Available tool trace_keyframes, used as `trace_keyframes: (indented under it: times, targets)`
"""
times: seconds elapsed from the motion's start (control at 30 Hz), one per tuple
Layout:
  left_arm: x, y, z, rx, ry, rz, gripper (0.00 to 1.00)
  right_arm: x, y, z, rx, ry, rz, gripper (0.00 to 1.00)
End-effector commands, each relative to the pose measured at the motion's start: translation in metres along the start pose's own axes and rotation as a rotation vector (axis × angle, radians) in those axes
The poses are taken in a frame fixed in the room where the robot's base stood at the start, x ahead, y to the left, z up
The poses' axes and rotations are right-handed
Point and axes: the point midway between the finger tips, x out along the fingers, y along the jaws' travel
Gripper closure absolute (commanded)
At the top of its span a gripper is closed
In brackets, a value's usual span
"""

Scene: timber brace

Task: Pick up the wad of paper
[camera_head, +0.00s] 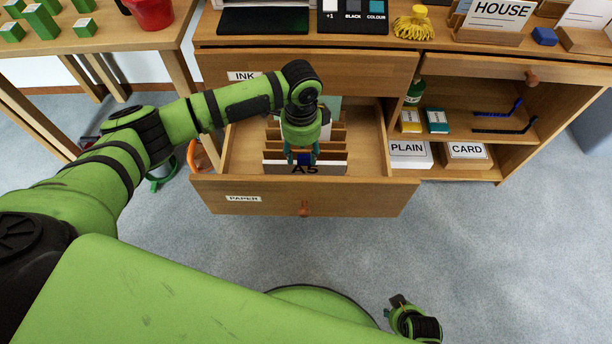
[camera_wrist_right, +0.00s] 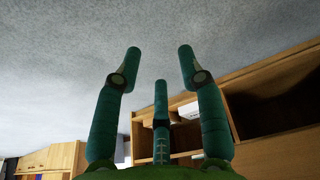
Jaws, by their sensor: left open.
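I cannot make out a wad of paper for certain in either view. My left gripper (camera_head: 303,156) points down into the open drawer labelled PAPER (camera_head: 395,182), just above and behind a divider marked A5 (camera_head: 325,168). Its fingers are apart, and a small dark blue patch shows between them; I cannot tell what it is. My wrist hides part of the drawer's inside. My right gripper (camera_head: 403,303) is low over the floor at the bottom right. In the right wrist view (camera_wrist_right: 160,75) its fingers are spread and empty.
The closed INK drawer (camera_head: 345,75) is above the open one. Shelves at right hold boxes marked PLAIN (camera_head: 410,160) and CARD (camera_head: 467,165). A side table (camera_head: 120,40) with a red bucket (camera_head: 150,12) stands at left. The carpet in front is clear.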

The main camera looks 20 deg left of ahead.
Motion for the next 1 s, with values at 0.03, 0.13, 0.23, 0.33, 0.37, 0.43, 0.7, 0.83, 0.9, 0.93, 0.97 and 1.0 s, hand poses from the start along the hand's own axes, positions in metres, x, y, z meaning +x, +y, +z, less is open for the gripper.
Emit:
trace_keyframes:
  times: [0.03,0.13,0.23,0.33,0.37,0.43,0.7,0.83,0.9,0.93,0.97,1.0]
  targets:
    - [0.006,0.001,0.0,0.0,-0.001,0.002,0.52,0.0,0.0,0.0,0.001,-0.003,0.0,0.6]
    - [0.017,0.001,0.0,0.0,-0.002,0.002,0.52,-0.002,-0.001,0.001,0.003,-0.014,-0.001,0.6]
    - [0.028,0.002,-0.002,0.0,-0.001,0.002,0.52,-0.004,-0.002,0.002,0.005,-0.026,-0.003,0.6]
    - [0.044,0.004,-0.005,0.0,-0.002,0.002,0.52,-0.007,-0.003,0.005,0.008,-0.047,-0.005,0.6]
    - [0.049,0.004,-0.006,0.0,-0.002,0.002,0.52,-0.009,-0.003,0.005,0.009,-0.052,-0.006,0.6]
    - [0.058,0.004,-0.006,-0.001,-0.002,0.001,0.52,-0.013,-0.003,0.002,0.011,-0.056,-0.006,0.6]
    - [0.069,0.004,-0.006,0.0,-0.001,0.0,0.52,-0.021,-0.003,-0.002,0.012,-0.06,-0.006,0.6]
    - [0.069,0.004,-0.006,0.0,-0.001,0.0,0.6,-0.021,-0.003,-0.002,0.012,-0.06,-0.006,0.6]
    - [0.069,0.004,-0.006,0.0,-0.001,0.0,0.88,-0.021,-0.003,-0.002,0.012,-0.06,-0.006,0.6]
    - [0.069,0.004,-0.006,0.0,-0.001,0.0,1.0,-0.021,-0.003,-0.002,0.012,-0.06,-0.006,0.6]
    - [0.069,0.004,-0.006,0.0,-0.001,0.0,1.0,-0.021,-0.003,-0.002,0.012,-0.06,-0.006,0.6]
    - [0.069,0.004,-0.006,0.0,-0.001,0.0,1.0,-0.021,-0.003,-0.002,0.012,-0.06,-0.006,0.6]
